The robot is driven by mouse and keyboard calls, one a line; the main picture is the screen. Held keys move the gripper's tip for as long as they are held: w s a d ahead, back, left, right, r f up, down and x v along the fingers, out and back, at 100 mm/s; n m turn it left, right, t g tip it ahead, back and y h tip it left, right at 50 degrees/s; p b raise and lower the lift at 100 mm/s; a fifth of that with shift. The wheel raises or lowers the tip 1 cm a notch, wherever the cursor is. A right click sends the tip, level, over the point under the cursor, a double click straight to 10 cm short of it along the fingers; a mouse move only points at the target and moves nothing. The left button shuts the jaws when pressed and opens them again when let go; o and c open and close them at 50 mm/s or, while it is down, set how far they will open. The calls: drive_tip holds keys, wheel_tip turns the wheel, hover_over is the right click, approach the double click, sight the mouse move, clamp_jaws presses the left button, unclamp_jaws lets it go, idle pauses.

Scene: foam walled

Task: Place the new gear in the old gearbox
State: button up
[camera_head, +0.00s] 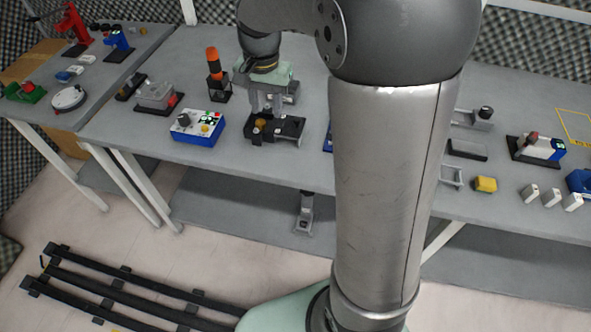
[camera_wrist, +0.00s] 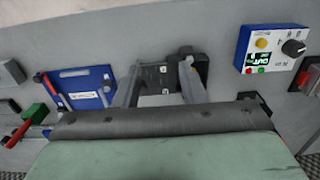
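My gripper (camera_head: 267,107) points down over a black fixture (camera_head: 288,130) on the long grey table. The fixture may be the gearbox; I cannot tell for sure. A small brass-coloured round part (camera_head: 260,124) shows on its left side and could be a gear. In the wrist view my gripper's two fingers (camera_wrist: 162,66) stand well apart, with nothing seen gripped between them. The black fixture (camera_wrist: 203,64) shows around and behind the fingertips. My gripper's body hides its near part. I cannot tell whether the fingertips touch it. No clearly toothed gear can be made out.
A blue and white control box (camera_head: 197,127) stands left of the fixture, and an orange-topped black stand (camera_head: 217,75) behind it. A blue board (camera_wrist: 85,88) lies on the fixture's other side. My arm hides the table's middle. Several devices, including a yellow block (camera_head: 486,184), stand farther right.

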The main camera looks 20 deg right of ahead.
drive_tip(key=s+f+n, duration=0.2)
drive_tip(key=s+n, duration=0.1)
drive_tip(key=s, duration=0.8)
drive_tip(key=s+f+n, duration=0.1)
drive_tip(key=s+n, duration=0.3)
drive_tip(key=s, duration=0.7)
drive_tip(key=shift+s+f, duration=0.3)
drive_tip(key=shift+f, duration=0.1)
drive_tip(key=shift+a, duration=0.1)
